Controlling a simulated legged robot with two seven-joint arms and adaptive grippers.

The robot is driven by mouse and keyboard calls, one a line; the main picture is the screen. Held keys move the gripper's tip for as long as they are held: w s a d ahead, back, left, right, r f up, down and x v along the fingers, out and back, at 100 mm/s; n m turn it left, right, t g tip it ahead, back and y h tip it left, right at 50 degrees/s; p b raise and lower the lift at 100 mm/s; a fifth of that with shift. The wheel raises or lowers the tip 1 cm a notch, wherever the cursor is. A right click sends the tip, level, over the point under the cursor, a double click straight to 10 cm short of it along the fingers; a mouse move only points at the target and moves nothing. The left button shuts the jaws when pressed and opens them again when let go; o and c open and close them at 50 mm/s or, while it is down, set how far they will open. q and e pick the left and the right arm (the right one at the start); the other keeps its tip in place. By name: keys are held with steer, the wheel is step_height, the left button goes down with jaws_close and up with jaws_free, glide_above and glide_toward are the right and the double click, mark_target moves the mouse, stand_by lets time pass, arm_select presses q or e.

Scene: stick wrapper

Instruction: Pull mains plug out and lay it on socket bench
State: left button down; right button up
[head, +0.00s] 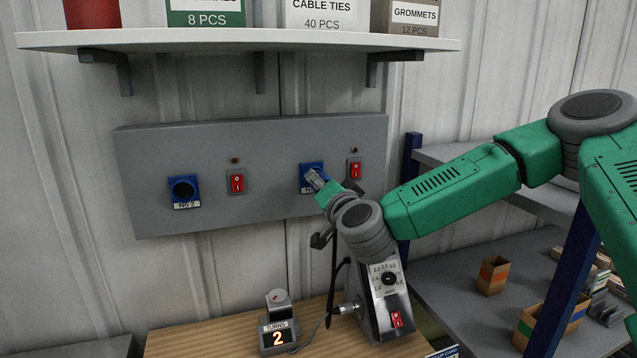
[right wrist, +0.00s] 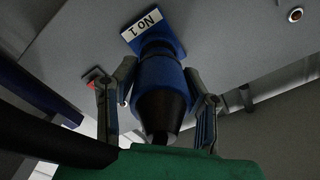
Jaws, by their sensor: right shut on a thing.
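The blue mains plug with a black tail end (right wrist: 160,92) is at the blue No 1 socket (right wrist: 153,30) in the right wrist view. A dark ring shows between plug and socket; how deep the plug sits I cannot tell. My right gripper (right wrist: 163,100) is shut on the plug, one finger on each side. In the head view my right gripper (head: 318,183) reaches the No 1 socket (head: 306,172) and mostly hides the plug. A wooden bench top (head: 190,342) lies below the panel. My left gripper is not in view.
The grey panel (head: 260,150) also holds an empty-looking No 2 socket (head: 184,190) and red switches (head: 237,183). A shelf (head: 240,40) overhangs. The bench's left part is clear.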

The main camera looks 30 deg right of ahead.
steer(key=shift+s, duration=0.1)
steer(key=shift+v, duration=1.95)
